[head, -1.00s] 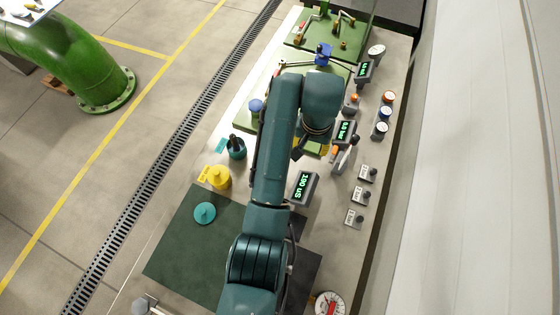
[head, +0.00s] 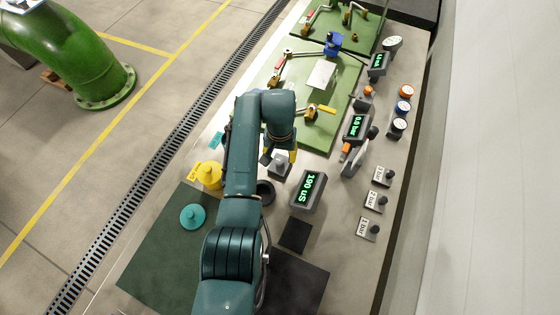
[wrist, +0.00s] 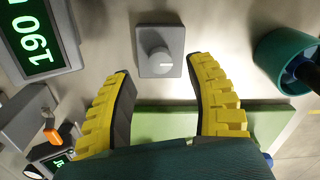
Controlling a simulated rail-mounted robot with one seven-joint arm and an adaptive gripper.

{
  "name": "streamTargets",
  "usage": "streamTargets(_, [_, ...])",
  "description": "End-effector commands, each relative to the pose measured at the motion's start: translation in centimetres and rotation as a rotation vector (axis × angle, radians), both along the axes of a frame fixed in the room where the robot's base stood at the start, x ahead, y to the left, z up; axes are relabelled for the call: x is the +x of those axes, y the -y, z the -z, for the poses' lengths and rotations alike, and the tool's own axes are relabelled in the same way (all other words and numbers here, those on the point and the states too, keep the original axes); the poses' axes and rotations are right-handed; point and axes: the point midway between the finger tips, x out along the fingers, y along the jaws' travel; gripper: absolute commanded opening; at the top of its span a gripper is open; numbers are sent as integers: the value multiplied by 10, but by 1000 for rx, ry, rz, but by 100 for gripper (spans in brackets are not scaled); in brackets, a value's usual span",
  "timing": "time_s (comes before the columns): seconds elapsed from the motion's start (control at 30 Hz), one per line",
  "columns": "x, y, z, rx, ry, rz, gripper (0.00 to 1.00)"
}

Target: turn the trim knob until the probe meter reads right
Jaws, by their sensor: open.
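The trim knob (wrist: 157,60) is a round grey knob with a pale pointer line, on a square grey base. In the wrist view it stands just ahead of the fingertips, between their lines; the fingers look apart from it. The knob's base (head: 281,167) also shows in the head view below my gripper (head: 279,158). My gripper (wrist: 160,68) has yellow, ridged fingers spread wide, with nothing between them. The meter (head: 311,190) is a dark box with green digits reading 190 uS.
In the head view, a yellow container (head: 209,176) stands left of my arm. A green panel with pipework (head: 325,125) lies beyond. Another display (head: 356,125) reads 0.0 bar.

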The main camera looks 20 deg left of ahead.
Motion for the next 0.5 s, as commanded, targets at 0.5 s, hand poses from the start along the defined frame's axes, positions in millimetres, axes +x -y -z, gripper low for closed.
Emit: streamTargets(0.5, [0, 0, 43, 1, 2, 0, 55])
